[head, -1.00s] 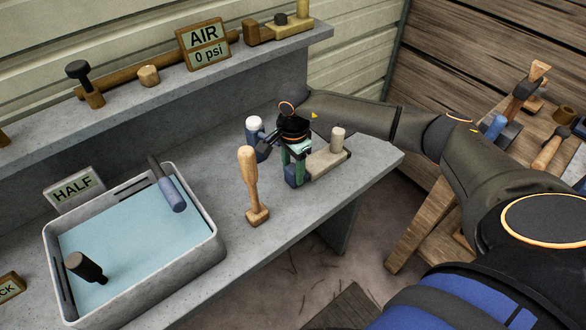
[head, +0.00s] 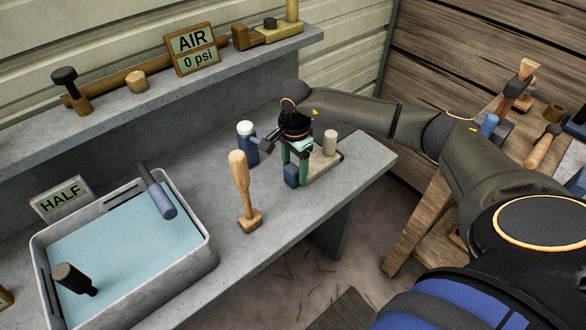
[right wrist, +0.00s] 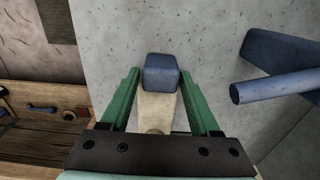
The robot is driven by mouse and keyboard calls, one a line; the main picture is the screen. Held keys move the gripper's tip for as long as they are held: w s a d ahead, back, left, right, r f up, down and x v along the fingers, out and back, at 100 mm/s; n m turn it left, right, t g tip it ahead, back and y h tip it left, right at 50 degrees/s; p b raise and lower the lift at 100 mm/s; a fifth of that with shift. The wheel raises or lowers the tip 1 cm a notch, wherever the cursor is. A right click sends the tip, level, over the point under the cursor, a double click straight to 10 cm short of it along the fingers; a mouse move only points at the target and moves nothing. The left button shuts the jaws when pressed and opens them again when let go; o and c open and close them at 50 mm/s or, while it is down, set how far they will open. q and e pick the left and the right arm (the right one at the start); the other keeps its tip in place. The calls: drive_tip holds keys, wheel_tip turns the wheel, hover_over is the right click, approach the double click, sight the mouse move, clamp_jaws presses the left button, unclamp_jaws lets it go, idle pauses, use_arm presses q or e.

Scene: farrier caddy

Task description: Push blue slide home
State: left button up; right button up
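The blue slide (head: 291,175) is a small blue block at the near left end of a beige base (head: 322,166) with an upright peg, on the grey bench. My right gripper (head: 296,164) reaches down over it with green fingers. In the right wrist view the blue slide (right wrist: 161,72) sits between the fingertips of the right gripper (right wrist: 160,76), one finger on each side. The fingers are apart; a narrow gap shows on the left, and contact on the right is unclear. The beige base (right wrist: 156,108) runs back below the palm. My left gripper is not in view.
A wooden mallet-like tool (head: 241,185) stands left of my right gripper, and a blue white-topped bottle-like object (head: 247,145) stands behind it. A water tray (head: 205,258) is at left. The bench edge is close in front.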

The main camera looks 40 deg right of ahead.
sight(294, 167)
drive_tip(key=shift+a+r, duration=0.1)
wheel_tip(294, 167, up, 12)
drive_tip(key=shift+r+b, duration=0.2)
drive_tip(key=shift+b, duration=0.15)
idle(0.8)
